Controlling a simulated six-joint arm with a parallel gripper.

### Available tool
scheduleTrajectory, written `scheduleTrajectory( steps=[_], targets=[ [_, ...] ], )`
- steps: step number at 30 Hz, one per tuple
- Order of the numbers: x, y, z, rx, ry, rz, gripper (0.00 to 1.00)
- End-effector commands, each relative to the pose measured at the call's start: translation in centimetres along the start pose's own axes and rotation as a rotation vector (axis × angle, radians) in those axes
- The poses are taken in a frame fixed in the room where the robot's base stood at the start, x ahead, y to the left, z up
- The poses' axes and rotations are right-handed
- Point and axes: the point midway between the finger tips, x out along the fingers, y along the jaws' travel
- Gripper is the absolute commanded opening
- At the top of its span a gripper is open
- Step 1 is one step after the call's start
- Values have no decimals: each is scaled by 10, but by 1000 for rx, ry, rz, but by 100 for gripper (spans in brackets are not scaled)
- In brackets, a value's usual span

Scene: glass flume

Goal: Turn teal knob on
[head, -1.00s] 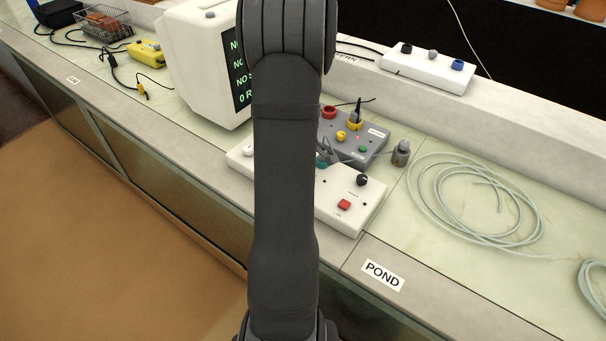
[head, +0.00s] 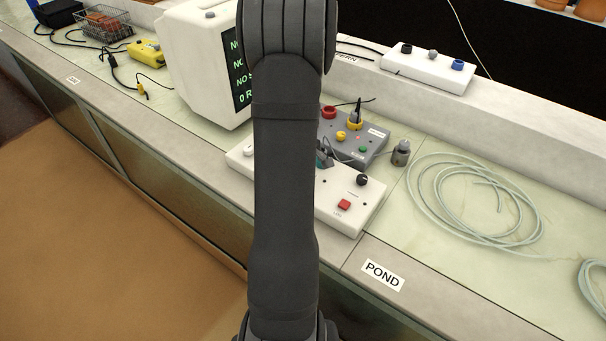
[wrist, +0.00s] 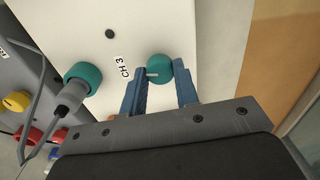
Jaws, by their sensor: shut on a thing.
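The teal knob (wrist: 162,66) sits on a white box (wrist: 190,28), close to a printed "CH 3" label. A short pale pointer mark shows on its left side. My gripper (wrist: 161,72) has its two blue fingers on either side of the knob and is shut on it. A teal ring-like socket (wrist: 80,80) with a grey plug in it is to the left in the wrist view. In the head view my arm hides most of the left part of the white box (head: 325,205), and the knob cannot be made out clearly there.
The white box also carries a black knob (head: 362,179) and a red switch (head: 344,204). A grey box (head: 375,143) with coloured sockets stands behind. A small grey bottle-like thing (head: 401,153) and coiled tubing (head: 470,205) lie to the right. A monitor (head: 195,60) stands at left.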

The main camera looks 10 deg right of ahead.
Motion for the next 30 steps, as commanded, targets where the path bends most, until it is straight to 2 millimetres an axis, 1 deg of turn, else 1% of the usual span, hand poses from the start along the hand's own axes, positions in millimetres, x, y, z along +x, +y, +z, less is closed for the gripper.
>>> scheduleTrajectory(
  steps=[30],
  targets=[
    [0,1,0,957,1,0,5]
  ],
)
